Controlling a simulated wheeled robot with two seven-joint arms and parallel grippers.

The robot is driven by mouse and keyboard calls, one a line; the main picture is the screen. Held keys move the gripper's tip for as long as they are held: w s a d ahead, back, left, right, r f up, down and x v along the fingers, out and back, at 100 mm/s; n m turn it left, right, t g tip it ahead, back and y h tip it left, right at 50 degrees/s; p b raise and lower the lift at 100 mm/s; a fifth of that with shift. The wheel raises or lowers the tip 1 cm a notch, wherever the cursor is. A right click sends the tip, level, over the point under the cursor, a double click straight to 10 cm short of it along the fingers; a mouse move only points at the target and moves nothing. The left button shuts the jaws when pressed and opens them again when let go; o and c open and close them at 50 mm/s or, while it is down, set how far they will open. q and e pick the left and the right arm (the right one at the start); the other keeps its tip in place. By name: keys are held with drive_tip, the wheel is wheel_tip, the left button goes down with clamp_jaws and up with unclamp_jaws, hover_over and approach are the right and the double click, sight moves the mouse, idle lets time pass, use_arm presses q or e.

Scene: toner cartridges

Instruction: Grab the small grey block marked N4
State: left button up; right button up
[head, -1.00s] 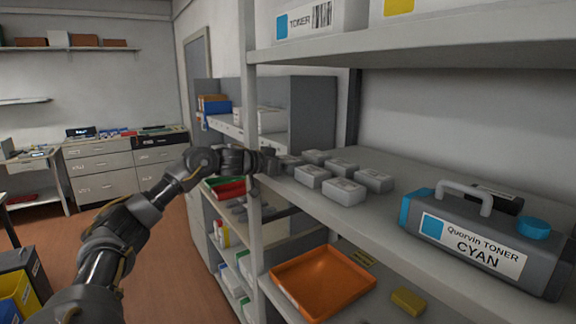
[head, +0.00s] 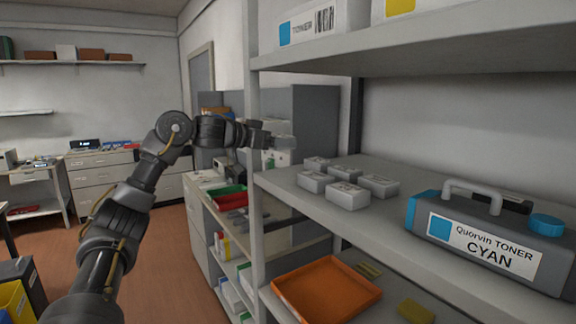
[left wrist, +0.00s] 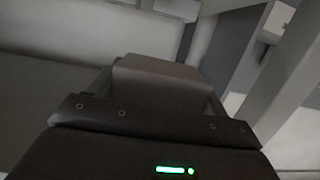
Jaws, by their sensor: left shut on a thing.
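My left gripper (head: 267,139) is shut on a small grey block (head: 284,143) and holds it in the air above the shelf, near the upright post. The held block fills the middle of the left wrist view (left wrist: 158,76) between the fingers. I cannot read any mark on it, so I cannot tell if it is N4. Several like grey blocks with labels stand on the shelf below and to the right, among them one at the front (head: 347,196) and one at the right (head: 378,185). Their marks are too small to read. My right gripper is not in view.
A grey toner bottle marked CYAN (head: 485,232) stands at the right of the same shelf (head: 330,222). The upper shelf (head: 440,45) hangs above. A post (head: 252,130) stands at the shelf's left end. An orange tray (head: 325,290) lies on the level below.

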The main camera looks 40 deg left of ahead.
use_arm(q)
drive_tip(key=s+r+b, duration=0.1)
drive_tip(key=s+r, duration=0.2)
drive_tip(key=s, duration=0.5)
drive_tip(key=shift+s+r+b, duration=0.2)
drive_tip(key=shift+s+b, duration=0.05)
drive_tip(key=shift+b, duration=0.05)
